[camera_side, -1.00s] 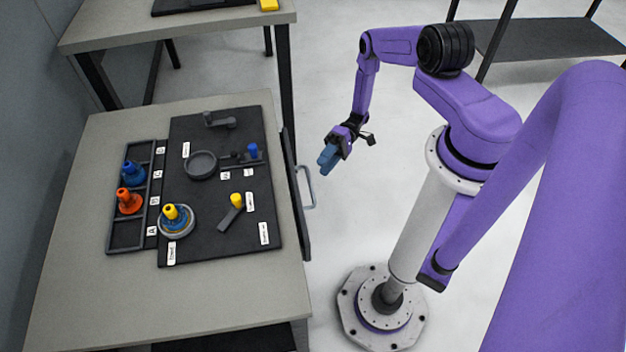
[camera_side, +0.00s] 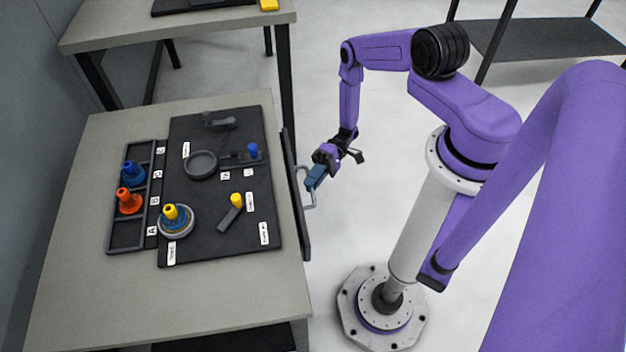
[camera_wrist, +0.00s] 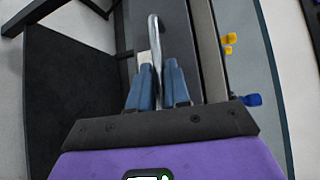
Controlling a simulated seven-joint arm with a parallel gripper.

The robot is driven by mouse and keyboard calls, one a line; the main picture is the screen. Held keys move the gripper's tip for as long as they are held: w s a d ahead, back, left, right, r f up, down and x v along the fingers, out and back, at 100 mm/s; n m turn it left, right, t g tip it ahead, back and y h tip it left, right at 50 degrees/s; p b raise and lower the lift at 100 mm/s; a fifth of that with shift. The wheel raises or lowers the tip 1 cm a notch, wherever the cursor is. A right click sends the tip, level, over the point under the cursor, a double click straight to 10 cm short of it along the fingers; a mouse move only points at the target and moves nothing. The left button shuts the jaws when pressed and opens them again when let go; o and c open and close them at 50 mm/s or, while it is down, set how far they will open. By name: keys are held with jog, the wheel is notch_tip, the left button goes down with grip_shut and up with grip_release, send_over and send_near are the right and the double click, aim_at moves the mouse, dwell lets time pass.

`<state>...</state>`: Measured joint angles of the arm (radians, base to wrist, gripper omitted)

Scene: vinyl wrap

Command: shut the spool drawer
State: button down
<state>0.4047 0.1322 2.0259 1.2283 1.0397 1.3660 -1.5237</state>
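The spool drawer's dark front panel (camera_side: 291,166) stands along the right edge of the workbench in the side view, with a pale bar handle (camera_side: 306,205) on its outer face. In the wrist view the panel (camera_wrist: 181,38) runs beside the handle (camera_wrist: 153,30). The panel appears to stand slightly out from the table edge; how far is hard to tell. My gripper (camera_side: 311,186) is at the handle, with its blue fingers pointing toward the drawer. In the wrist view my gripper's fingers (camera_wrist: 157,72) are apart, one on each side of the handle bar. The drawer's inside is hidden.
The bench top (camera_side: 90,290) carries a black mat (camera_side: 205,235) with small parts and a tray (camera_side: 127,238) holding blue and orange spools. A yellow-topped spool (camera_side: 172,213) stands on a round base. Open floor (camera_side: 390,90) lies right of the bench.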

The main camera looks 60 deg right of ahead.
jog(key=shift+w+a, duration=1.25)
jog(key=shift+w, duration=0.1)
jog(key=c, duration=1.2)
grip_release()
jog(key=shift+a, duration=0.1)
jog(key=shift+o, duration=0.2)
jog(key=d+r, duration=0.2)
jog(key=d, duration=1.5)
jog(key=shift+d+r, duration=0.2)
jog(key=shift+r, duration=0.1)
jog(key=shift+w, duration=0.15)
